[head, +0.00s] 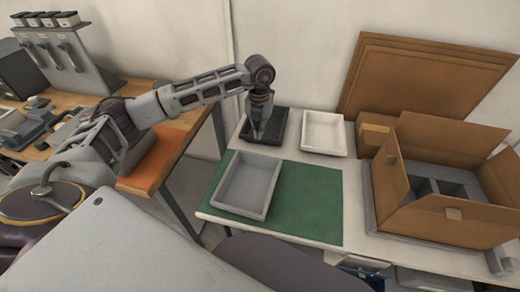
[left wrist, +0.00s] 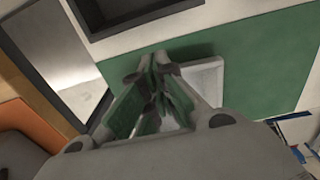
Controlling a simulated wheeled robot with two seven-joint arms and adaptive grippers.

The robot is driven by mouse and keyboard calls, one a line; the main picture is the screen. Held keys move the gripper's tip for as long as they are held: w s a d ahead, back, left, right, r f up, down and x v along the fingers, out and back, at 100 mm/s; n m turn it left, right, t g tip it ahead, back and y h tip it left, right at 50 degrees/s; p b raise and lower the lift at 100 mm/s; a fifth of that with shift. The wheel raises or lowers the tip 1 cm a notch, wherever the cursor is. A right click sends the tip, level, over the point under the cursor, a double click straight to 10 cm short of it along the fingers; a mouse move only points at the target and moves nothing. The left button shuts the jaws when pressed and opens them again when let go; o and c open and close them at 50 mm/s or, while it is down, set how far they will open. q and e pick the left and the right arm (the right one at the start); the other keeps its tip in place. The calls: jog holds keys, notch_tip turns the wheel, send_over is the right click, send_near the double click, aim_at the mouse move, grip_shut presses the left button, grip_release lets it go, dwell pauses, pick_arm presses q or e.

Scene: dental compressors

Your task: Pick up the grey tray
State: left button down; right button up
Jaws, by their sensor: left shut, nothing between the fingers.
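The grey tray (head: 246,184) is a shallow, empty rectangular tray lying flat on the left part of the green mat (head: 308,205). My left gripper (head: 257,134) points down beyond it, in the picture in front of the black tray (head: 281,122), and is apart from the grey tray. Its height above the table is hard to tell. In the left wrist view the gripper's fingers (left wrist: 160,62) are together with nothing between them. A pale tray (left wrist: 208,78) on the mat is partly hidden behind them. My right gripper is out of view.
A white tray (head: 323,132) stands right of the black one. An open cardboard box (head: 445,215) with dividers takes the table's right side, and flat cardboard (head: 415,85) leans on the wall. The mat's right half is bare. A wooden bench (head: 150,95) stands left, past a gap.

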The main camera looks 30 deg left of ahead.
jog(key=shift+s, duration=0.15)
pick_arm(q)
notch_tip(320, 180, down, 10)
jog(key=shift+r, duration=0.25)
jog(key=shift+f, duration=0.25)
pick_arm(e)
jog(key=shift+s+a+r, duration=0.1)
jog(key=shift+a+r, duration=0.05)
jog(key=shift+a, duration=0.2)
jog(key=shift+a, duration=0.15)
